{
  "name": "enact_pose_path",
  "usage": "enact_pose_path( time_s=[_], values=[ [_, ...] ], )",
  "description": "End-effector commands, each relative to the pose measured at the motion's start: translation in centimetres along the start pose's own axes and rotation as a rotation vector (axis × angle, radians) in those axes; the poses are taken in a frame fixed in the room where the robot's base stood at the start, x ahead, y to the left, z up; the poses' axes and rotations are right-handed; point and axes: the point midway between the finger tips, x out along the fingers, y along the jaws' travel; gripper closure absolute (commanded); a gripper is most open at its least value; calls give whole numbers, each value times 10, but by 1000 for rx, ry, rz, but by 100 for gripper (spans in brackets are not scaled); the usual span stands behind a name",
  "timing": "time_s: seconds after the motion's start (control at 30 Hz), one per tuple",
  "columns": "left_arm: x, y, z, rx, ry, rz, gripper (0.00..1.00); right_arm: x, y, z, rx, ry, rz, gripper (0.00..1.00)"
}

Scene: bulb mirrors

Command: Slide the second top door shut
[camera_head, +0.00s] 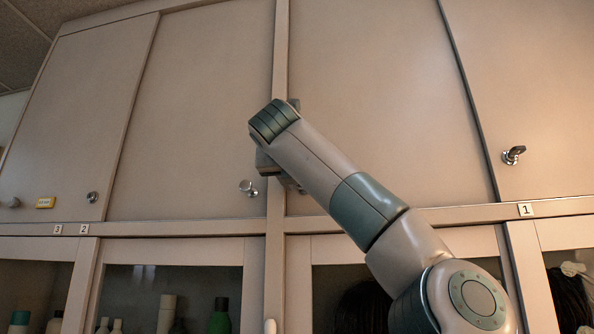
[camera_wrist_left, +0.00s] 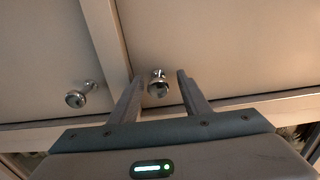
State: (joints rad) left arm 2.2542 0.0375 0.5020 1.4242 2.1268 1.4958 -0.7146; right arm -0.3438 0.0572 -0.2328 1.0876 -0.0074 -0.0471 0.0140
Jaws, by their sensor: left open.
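The upper cabinet has several pale sliding doors. Left of the central post are a far-left door (camera_head: 70,110) and a second door (camera_head: 195,110) with a round knob (camera_head: 248,187). Right of the post are a third door (camera_head: 380,100) and a far-right door (camera_head: 535,90). My left gripper (camera_head: 272,165) is up by the post, mostly hidden behind its own arm. In the left wrist view the gripper (camera_wrist_left: 158,80) is open, its fingers on either side of a metal knob (camera_wrist_left: 158,86) just right of the post. The other knob (camera_wrist_left: 82,94) is left of the post. Contact is unclear.
The central post (camera_head: 276,240) separates the door pairs. Glass-fronted cabinets with bottles (camera_head: 218,317) lie below.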

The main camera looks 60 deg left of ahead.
Motion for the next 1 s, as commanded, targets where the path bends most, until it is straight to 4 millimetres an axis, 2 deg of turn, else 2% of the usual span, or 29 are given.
enact_pose_path(
  time_s=[0.27,0.8,1.0],
  values=[
    [-25,0,-1,0,-4,-1,57,4,7,10,4,-47,10,69],
    [-130,-1,-2,0,-4,-2,57,8,31,47,19,-249,38,69],
    [-159,-1,-1,0,-2,-1,57,5,36,55,22,-299,44,69]
  ],
)
